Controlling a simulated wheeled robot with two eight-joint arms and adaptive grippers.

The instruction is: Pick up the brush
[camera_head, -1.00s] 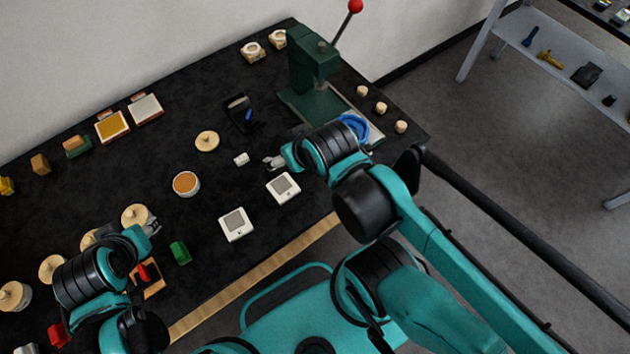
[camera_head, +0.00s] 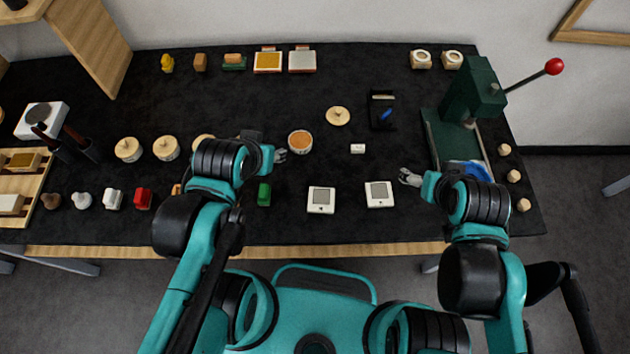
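Two dark handles, one (camera_head: 44,136) and another (camera_head: 76,134), stand tilted in black holders at the left end of the table; they may be brushes, but the bristles are hidden or too small to tell. My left gripper (camera_head: 281,156) is over the middle of the table, just left of a bowl with orange contents (camera_head: 300,142), well right of the handles. My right gripper (camera_head: 408,177) is right of the white devices and left of the green press. Neither visibly holds anything; their fingers are too small to judge.
A black-topped table (camera_head: 330,90) carries several small items. A white box (camera_head: 40,118) and a wooden tray (camera_head: 34,187) are by the handles. A wooden panel (camera_head: 92,45) rises at back left. A green press (camera_head: 470,105) stands right.

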